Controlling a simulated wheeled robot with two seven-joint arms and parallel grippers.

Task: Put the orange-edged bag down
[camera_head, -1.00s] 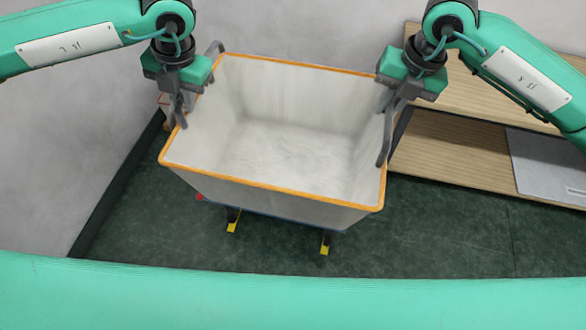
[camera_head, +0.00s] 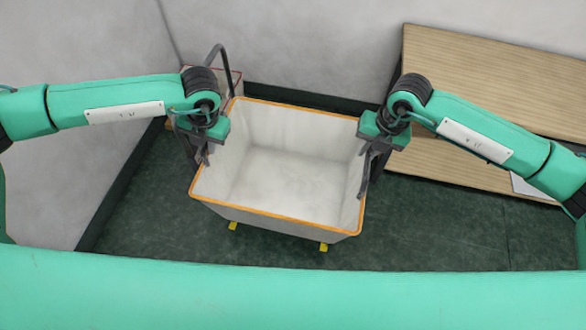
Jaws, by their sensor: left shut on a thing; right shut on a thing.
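The orange-edged bag (camera_head: 289,217) is a large, open-topped, off-white container with an orange rim, seen from above and empty inside. My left gripper (camera_head: 204,155) is shut on its left rim. My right gripper (camera_head: 367,172) is shut on its right rim. The bag hangs level between the two grippers. Its underside is hidden, so I cannot tell whether it touches anything below.
Yellow-tipped feet (camera_head: 324,247) show below the bag's front edge. A red-edged container with a dark curved handle (camera_head: 217,53) stands behind my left gripper. A wooden shelf unit (camera_head: 490,85) stands at right. The dark green floor (camera_head: 440,225) is clear at front right.

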